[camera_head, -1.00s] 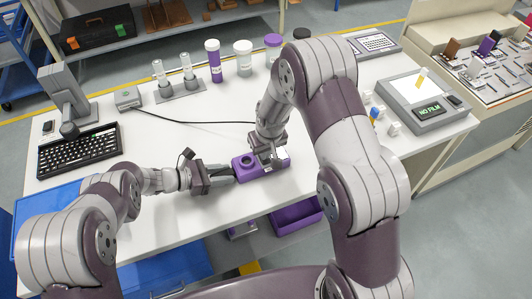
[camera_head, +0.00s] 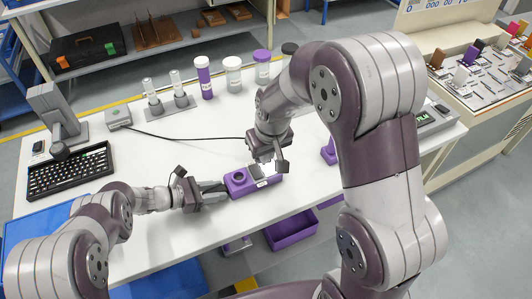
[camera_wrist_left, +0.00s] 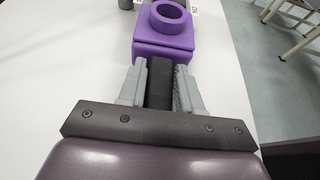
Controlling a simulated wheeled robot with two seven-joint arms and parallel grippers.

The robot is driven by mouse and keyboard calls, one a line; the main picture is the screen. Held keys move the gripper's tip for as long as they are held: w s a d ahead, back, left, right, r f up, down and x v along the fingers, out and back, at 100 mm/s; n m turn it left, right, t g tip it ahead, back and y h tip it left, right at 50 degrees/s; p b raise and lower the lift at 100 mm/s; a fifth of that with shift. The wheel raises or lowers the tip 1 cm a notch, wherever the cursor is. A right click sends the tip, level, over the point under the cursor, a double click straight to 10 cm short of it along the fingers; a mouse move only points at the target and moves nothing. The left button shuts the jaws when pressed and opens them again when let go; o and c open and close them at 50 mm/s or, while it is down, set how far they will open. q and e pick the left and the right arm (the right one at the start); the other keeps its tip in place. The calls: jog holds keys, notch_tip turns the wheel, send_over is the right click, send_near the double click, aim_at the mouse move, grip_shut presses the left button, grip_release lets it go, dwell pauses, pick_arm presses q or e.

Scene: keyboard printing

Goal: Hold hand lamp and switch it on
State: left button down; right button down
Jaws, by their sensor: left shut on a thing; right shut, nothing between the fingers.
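The hand lamp is a purple block with a round ring on top (camera_head: 237,181) and a black handle, which shows in the left wrist view (camera_wrist_left: 159,85). My left gripper (camera_head: 218,190) is shut on the black handle, with its grey fingers on both sides of it. The lamp is at or just above the white table; I cannot tell which. A dark part and a small white label show at its right end. My right gripper (camera_head: 263,160) is shut and empty, just above and behind that end. Whether it touches the lamp is unclear.
A black keyboard (camera_head: 70,172) and a grey stand (camera_head: 58,120) are at the left. A grey box (camera_head: 118,118) with a cable, glass tubes and several lidded jars (camera_head: 203,78) line the back. A purple bin (camera_head: 291,229) is below the front edge.

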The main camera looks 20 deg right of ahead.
dwell(0.4)
pick_arm(q)
jog(key=c, duration=0.7)
grip_release()
